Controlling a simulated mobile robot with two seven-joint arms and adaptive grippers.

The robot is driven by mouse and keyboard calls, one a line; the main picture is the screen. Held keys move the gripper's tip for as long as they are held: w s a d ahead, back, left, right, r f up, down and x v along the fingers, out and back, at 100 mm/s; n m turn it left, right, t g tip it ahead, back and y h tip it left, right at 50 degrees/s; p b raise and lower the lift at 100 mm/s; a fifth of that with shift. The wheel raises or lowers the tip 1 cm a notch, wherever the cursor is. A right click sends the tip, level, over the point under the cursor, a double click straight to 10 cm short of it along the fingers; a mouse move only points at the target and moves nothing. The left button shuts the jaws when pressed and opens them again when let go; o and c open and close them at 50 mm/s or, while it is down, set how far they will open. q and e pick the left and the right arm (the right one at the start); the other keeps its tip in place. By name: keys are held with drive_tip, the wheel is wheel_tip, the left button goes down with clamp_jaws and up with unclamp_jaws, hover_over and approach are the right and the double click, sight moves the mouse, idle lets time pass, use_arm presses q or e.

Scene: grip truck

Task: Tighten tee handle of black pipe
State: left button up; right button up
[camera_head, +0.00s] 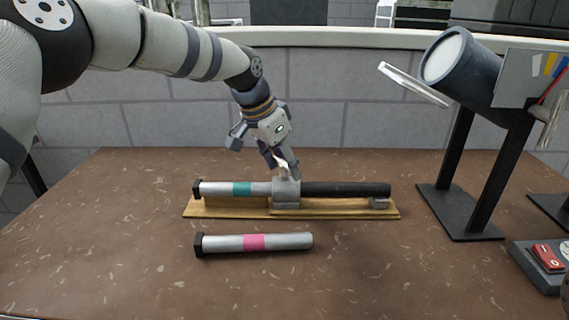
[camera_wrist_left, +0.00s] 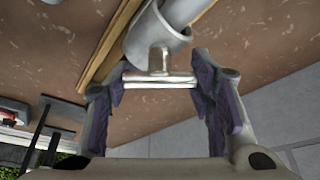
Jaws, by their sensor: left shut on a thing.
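The black pipe (camera_head: 345,189) lies level on a wooden base (camera_head: 235,209), its left end at a grey clamp collar (camera_head: 286,193). A silver pipe with a teal band (camera_head: 242,189) runs in line from the collar's left side. The metal tee handle (camera_wrist_left: 160,79) stands out from the collar and lies crosswise between my left gripper's purple-padded fingers in the left wrist view. My left gripper (camera_head: 281,166) is above the collar in the head view, shut on the tee handle, which it mostly hides there. My right gripper is not in view.
A loose silver pipe with a pink band (camera_head: 254,242) lies in front of the base. A lamp-like cylinder (camera_head: 462,60) on black stands is at the right, with a red switch box (camera_head: 546,263) at the front right. The brown tabletop's left side is clear.

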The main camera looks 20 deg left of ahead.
use_arm(q)
drive_tip(key=m, duration=0.1)
drive_tip(key=m+g+b, duration=0.1)
drive_tip(key=m, duration=0.2)
drive_tip(key=shift+f+h, duration=0.3)
drive_tip(key=shift+h, duration=0.1)
drive_tip(key=shift+r+m+g+b, duration=0.1)
drive_tip(key=shift+m+g+b, duration=0.5)
drive_tip(key=shift+m, duration=0.5)
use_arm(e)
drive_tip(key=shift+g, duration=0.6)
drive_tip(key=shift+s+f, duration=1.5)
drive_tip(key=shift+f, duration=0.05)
use_arm(q)
drive_tip(key=shift+r, duration=0.1)
drive_tip(key=o, duration=1.2)
drive_tip(key=shift+c, duration=0.2)
drive_tip(key=shift+r, duration=0.15)
drive_tip(key=v, duration=1.1)
drive_tip(key=shift+s+a+r, duration=0.15)
drive_tip(key=shift+a+r, duration=0.1)
drive_tip(key=shift+a, duration=0.15)
